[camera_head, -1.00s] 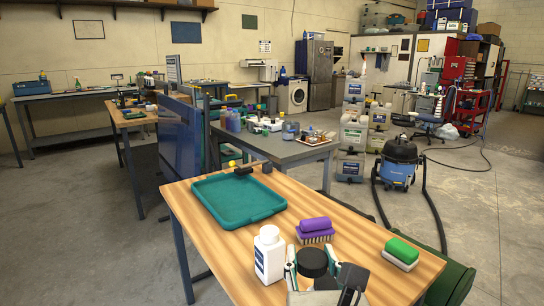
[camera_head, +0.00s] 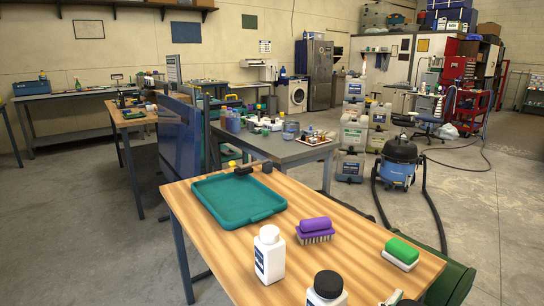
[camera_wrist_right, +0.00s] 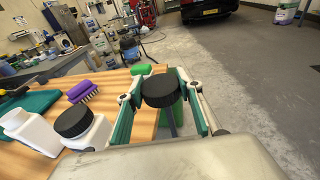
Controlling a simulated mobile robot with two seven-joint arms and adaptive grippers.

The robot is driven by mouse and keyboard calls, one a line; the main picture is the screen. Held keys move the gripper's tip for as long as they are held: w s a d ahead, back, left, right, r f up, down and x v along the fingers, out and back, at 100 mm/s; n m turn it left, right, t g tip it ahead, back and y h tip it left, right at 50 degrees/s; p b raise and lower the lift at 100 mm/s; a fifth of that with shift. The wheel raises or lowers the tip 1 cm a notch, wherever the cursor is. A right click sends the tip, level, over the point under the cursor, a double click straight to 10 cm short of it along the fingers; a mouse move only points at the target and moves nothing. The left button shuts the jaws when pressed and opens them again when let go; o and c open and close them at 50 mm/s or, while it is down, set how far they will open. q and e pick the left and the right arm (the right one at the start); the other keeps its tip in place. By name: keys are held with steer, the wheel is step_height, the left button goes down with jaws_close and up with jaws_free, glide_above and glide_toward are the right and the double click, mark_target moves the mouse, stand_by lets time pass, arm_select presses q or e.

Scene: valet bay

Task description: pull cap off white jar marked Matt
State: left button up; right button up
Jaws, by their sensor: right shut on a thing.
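My right gripper (camera_wrist_right: 160,86) is shut on a round black cap (camera_wrist_right: 165,88) in the right wrist view, off to the right of the jars. A white jar with a black top (camera_head: 327,290) stands at the bench's front edge; it also shows in the right wrist view (camera_wrist_right: 92,136). The label text is too small to read. Only a sliver of my right gripper shows in the head view.
The wooden bench (camera_head: 300,262) also holds a teal tray (camera_head: 237,199), a purple brush (camera_head: 315,230) and a green-topped brush (camera_head: 401,252). A blue vacuum (camera_head: 400,165) stands on the floor behind. Bare bench lies between the brushes.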

steer(key=d+r+n+t+y+p, duration=0.3)
steer(key=d+r+p, duration=0.15)
steer(key=p, duration=0.25)
arm_select(q)
steer(key=shift+n, duration=0.3)
steer(key=shift+s+r+p, duration=0.2)
steer(key=shift+r+p, duration=0.65)
steer(key=shift+r, duration=0.1)
steer(key=shift+s+r+p, duration=0.2)
steer(key=shift+r+p, duration=0.65)
steer(key=shift+r, duration=0.1)
steer(key=shift+s+r+p, duration=0.2)
steer(key=shift+r+p, duration=0.65)
steer(key=shift+r, duration=0.1)
steer(key=shift+c, duration=0.7)
arm_select(e)
steer(key=a+r+n+g+y, duration=0.2)
steer(key=a+n+g+y, duration=0.4)
steer(key=a+n+y, duration=1.2)
steer(key=a+y, duration=0.4)
steer(key=a, duration=0.2)
steer(key=shift+a+r+g, duration=0.2)
steer(key=shift+r+g, duration=0.15)
steer(key=shift+g, duration=0.05)
